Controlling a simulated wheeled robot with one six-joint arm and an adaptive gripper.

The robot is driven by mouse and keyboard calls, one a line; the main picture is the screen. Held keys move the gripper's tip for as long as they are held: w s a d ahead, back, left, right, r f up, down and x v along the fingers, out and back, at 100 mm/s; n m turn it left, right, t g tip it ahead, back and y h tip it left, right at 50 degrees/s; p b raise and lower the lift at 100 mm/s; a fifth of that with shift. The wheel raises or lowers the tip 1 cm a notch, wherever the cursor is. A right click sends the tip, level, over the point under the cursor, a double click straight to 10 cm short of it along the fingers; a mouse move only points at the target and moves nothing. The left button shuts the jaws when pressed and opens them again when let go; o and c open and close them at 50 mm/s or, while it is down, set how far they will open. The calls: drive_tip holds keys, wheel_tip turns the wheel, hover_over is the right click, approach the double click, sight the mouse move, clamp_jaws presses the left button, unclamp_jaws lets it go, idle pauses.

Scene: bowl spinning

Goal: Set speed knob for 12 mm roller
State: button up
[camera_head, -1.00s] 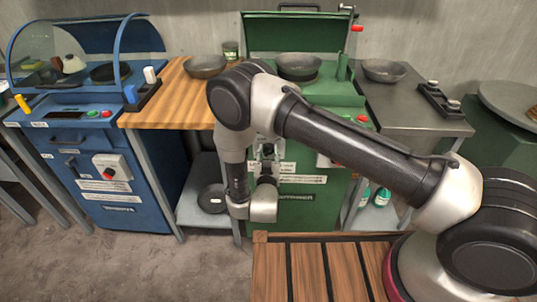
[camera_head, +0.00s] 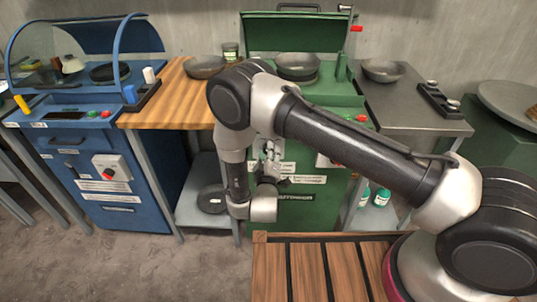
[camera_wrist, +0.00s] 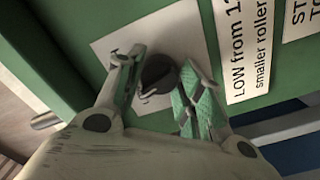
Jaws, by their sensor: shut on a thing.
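A dark round knob (camera_wrist: 158,74) sits on a pale square plate (camera_wrist: 178,28) on the front of the green machine (camera_head: 312,212). My gripper (camera_wrist: 160,72) is shut on the knob, one finger on each side of it. A white label (camera_wrist: 243,50) right of the plate reads "LOW from 12" and "smaller roller", partly cut off. In the head view my gripper (camera_head: 272,168) is at the green front, and the knob is hidden behind my arm and gripper.
A second label (camera_wrist: 300,20) stands at the upper right edge. A blue machine (camera_head: 110,190) is at the left, with a wooden worktop (camera_head: 180,105) between the machines. A steel table (camera_head: 410,110) stands at the right. A slatted wooden top (camera_head: 305,270) is in front.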

drive_tip(key=shift+n, duration=1.9)
drive_tip(key=o, duration=1)
drive_tip(key=shift+s, duration=0.1)
drive_tip(key=s, duration=0.7)
drive_tip(key=shift+s+a, duration=0.1)
drive_tip(key=shift+s, duration=0.05)
